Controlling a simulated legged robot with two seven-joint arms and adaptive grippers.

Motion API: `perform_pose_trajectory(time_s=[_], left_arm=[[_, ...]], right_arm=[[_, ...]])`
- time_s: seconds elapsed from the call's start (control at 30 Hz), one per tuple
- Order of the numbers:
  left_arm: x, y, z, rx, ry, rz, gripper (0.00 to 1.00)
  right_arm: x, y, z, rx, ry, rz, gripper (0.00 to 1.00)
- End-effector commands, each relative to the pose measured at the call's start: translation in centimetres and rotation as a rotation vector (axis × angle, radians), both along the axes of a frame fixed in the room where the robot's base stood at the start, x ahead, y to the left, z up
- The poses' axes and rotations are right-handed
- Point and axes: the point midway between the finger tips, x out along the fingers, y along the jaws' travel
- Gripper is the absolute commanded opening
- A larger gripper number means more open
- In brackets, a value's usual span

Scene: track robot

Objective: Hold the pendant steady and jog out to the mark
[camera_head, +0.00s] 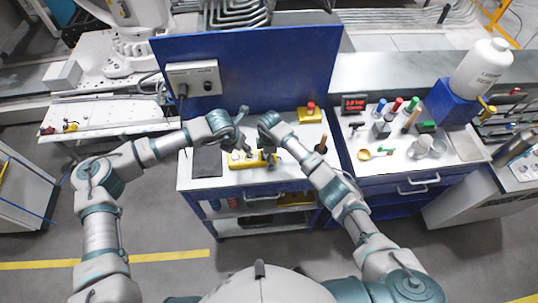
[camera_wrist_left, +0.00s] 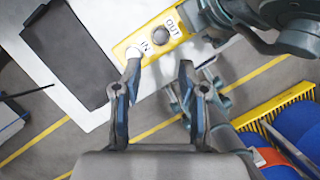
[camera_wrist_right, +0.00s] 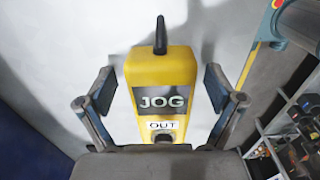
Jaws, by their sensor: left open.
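The yellow pendant (camera_head: 236,161) lies on the white bench top; the left wrist view shows its OUT and IN labels and a dark round button (camera_wrist_left: 160,35). In the right wrist view the pendant (camera_wrist_right: 161,72) shows its JOG label and a black cable stub at its end. My right gripper (camera_head: 270,160) is open, its fingers (camera_wrist_right: 157,82) on either side of the pendant with visible gaps. My left gripper (camera_head: 243,148) is open, its fingertips (camera_wrist_left: 158,72) near the pendant's IN end; I cannot tell if one touches. I cannot pick out the mark.
A dark mat (camera_head: 207,161) lies left of the pendant. A red-topped yellow button box (camera_head: 309,113) and a grey switch box (camera_head: 194,79) are behind. A white robot arm (camera_head: 130,50) stands on a track at the left.

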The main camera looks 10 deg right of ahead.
Motion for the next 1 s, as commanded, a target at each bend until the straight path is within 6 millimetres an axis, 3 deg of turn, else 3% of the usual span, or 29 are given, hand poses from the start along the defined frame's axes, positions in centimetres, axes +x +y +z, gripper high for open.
perform_pose_trajectory(time_s=[0.03, 0.07, 0.33, 0.37, 0.5, 1.0], left_arm=[[0.01, -0.01, 0.0, 0.0, 0.0, 0.0, 0.42], [0.0, 0.0, -0.01, 0.0, 0.0, 0.0, 0.42], [0.01, -0.01, -0.01, 0.0, 0.0, 0.0, 0.42], [0.01, -0.01, -0.01, 0.0, 0.0, 0.0, 0.37], [0.01, -0.01, -0.02, 0.0, 0.0, 0.0, 0.02], [0.01, -0.01, -0.02, 0.0, 0.0, 0.0, 0.0]], right_arm=[[0.0, 0.0, 0.01, 0.0, 0.0, 0.0, 0.76], [0.0, 0.0, 0.01, 0.0, 0.0, 0.0, 0.69], [0.0, 0.0, 0.01, 0.0, 0.001, 0.0, 0.01], [0.0, 0.0, 0.01, 0.0, 0.001, 0.0, 0.0], [-0.01, 0.0, 0.0, 0.0, 0.001, 0.0, 0.0], [-0.02, -0.01, -0.01, 0.0, 0.001, -0.001, 0.0]])
